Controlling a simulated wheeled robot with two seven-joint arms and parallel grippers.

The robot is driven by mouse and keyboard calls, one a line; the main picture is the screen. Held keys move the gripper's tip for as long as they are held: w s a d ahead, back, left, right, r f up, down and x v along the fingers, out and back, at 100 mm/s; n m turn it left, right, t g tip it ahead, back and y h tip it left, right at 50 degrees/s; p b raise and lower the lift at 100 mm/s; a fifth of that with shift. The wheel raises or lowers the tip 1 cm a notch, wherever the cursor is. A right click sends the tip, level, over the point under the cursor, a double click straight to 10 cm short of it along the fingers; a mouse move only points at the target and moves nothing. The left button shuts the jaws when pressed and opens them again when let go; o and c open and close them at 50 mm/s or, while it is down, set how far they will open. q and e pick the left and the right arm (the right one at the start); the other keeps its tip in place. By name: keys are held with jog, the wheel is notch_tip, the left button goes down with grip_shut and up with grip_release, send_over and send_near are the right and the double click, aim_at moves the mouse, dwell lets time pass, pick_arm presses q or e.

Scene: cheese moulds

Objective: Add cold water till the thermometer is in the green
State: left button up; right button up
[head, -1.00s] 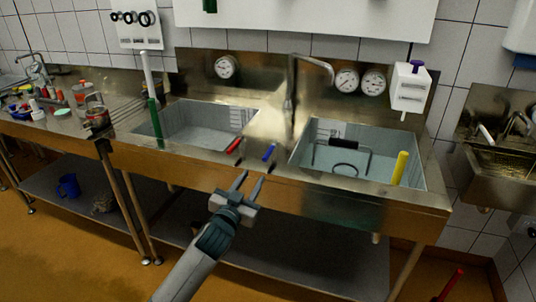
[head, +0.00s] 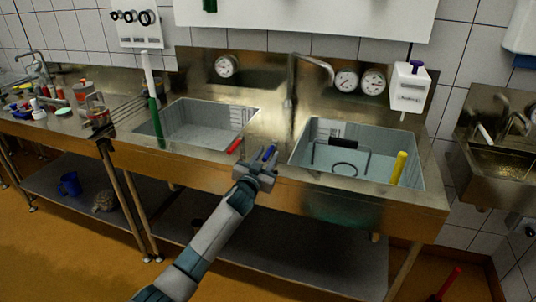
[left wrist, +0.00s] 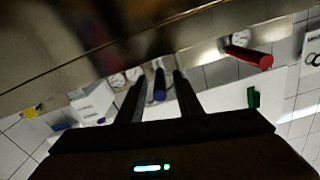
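The blue lever (head: 269,151) sticks out of the sink front, with the red lever (head: 235,146) to its left. My left gripper (head: 262,159) is open at the blue lever. In the left wrist view the blue lever (left wrist: 160,85) stands between the two spread fingers (left wrist: 157,92), with a gap on each side; the red lever (left wrist: 250,57) is off to the right. Round dials are on the backsplash: one at left (head: 226,66) and two at right, (head: 346,80) and (head: 373,82); their readings are too small to tell. My right gripper is out of view.
The left basin (head: 205,118) looks empty. The right basin (head: 420,160) holds a black-handled wire tool (head: 343,146) and a yellow stick (head: 399,167). A green-and-white stick (head: 153,110) leans at the left basin. Small items crowd the far left counter.

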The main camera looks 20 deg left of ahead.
pick_arm(q)
jog(key=shift+w, duration=0.6)
grip_shut()
